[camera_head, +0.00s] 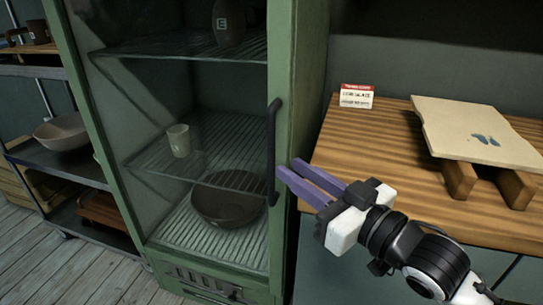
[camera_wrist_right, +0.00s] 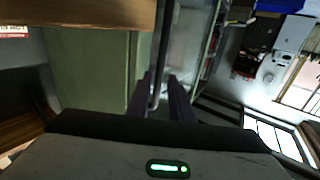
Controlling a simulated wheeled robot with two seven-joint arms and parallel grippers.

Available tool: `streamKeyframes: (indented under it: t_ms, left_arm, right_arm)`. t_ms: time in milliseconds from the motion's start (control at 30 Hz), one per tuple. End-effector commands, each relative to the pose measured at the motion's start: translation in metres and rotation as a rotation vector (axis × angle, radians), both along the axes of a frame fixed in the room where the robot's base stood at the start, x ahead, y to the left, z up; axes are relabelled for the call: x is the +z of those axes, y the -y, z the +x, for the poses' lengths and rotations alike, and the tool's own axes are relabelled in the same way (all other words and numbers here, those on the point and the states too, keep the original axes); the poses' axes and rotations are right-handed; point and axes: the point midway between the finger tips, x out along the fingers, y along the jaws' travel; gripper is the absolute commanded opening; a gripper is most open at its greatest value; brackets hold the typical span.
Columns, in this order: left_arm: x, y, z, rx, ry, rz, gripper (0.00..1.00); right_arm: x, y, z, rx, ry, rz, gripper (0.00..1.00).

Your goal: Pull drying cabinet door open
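The green drying cabinet (camera_head: 307,75) stands left of centre in the head view, its glass-fronted door (camera_head: 225,120) looking shut. A dark vertical bar handle (camera_head: 273,150) is on the door's right side; it also shows in the right wrist view (camera_wrist_right: 158,55). My right gripper (camera_head: 287,167) is at the handle's lower half, its two purple fingers apart. In the right wrist view the fingers (camera_wrist_right: 161,80) point at the handle, which lines up with the gap between them. I cannot tell whether they touch it. My left gripper is not in view.
Behind the glass are a pale cup (camera_head: 179,140), a dark bowl (camera_head: 228,204) and a dark pot (camera_head: 228,22). A wooden table (camera_head: 385,140) to the right carries a label card (camera_head: 357,96) and a board (camera_head: 478,132) on wooden blocks. A shelf rack with a bowl (camera_head: 64,132) stands left.

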Motion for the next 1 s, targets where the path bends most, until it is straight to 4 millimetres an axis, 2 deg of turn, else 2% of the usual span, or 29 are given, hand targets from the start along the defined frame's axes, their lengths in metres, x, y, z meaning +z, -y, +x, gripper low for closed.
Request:
streamKeyframes:
  t_ms: [200,367,500,767,800,900,1000]
  left_arm:
    - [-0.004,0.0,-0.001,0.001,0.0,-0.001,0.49]
    - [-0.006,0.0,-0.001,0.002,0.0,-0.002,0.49]
    - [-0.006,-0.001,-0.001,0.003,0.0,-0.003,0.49]
    - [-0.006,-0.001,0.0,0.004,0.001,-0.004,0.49]
    - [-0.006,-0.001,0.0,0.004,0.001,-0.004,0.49]
    - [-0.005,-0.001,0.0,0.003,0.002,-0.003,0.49]
    - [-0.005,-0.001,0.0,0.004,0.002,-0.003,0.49]
  right_arm:
    - [0.001,-0.026,0.034,-0.001,0.002,0.002,0.2]
    - [0.0,-0.039,0.051,-0.002,0.001,0.001,0.2]
    - [0.0,-0.045,0.057,-0.001,0.001,0.001,0.2]
    - [0.0,-0.046,0.058,-0.001,0.001,-0.001,0.2]
    - [0.0,-0.046,0.058,-0.001,0.001,-0.001,0.18]
    - [0.0,-0.046,0.058,-0.001,0.001,-0.001,0.01]
    - [0.0,-0.046,0.058,-0.001,0.001,-0.001,0.0]
